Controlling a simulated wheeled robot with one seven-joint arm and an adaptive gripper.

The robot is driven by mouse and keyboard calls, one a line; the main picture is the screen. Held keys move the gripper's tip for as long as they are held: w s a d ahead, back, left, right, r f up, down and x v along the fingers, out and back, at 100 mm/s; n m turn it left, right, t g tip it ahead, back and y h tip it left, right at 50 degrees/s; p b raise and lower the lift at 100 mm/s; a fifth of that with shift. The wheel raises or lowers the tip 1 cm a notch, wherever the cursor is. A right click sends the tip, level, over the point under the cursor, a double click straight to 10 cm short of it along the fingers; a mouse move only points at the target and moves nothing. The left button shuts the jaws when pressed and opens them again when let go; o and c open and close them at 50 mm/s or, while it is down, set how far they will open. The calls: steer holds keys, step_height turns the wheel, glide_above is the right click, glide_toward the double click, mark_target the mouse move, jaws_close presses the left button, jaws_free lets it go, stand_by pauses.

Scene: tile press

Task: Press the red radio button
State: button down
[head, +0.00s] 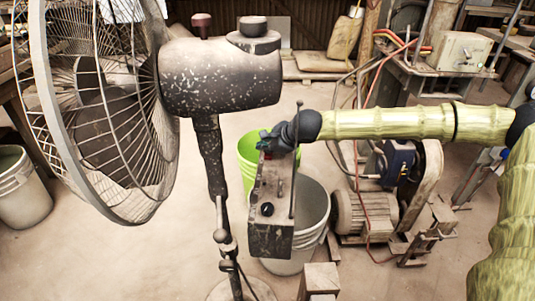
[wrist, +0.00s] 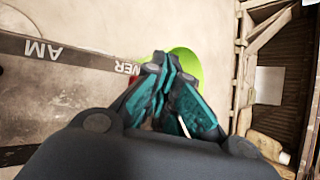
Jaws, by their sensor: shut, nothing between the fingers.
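The radio is a worn dark box (head: 271,215) with a knob and a tall thin antenna, seen in the middle of the head view. A small patch of red, likely the red button (head: 267,154), shows at its top end, just under my fingertips. My gripper (head: 265,141) is shut and empty, with teal fingers at the radio's top end. I cannot tell whether they touch the button. In the wrist view, my gripper (wrist: 161,66) covers the end of a dark strip (wrist: 70,54) lettered "AM" and "WER".
A large fan (head: 220,78) stands close to the left of the radio. A green bucket (head: 247,165) and a grey bucket (head: 312,207) are behind the radio. A motor-driven machine (head: 365,212) stands to the right. Open floor lies at the lower left.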

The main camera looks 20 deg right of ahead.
mark_target(266, 155)
steer(key=shift+f, duration=0.1)
stand_by(0.6)
steer(key=shift+f, duration=0.4)
steer(key=shift+r+p, duration=0.4)
steer(key=shift+p, duration=0.5)
steer(key=shift+r, duration=0.1)
step_height(266, 155, up, 6)
steer(key=p, duration=0.6)
steer(key=shift+p, duration=0.35)
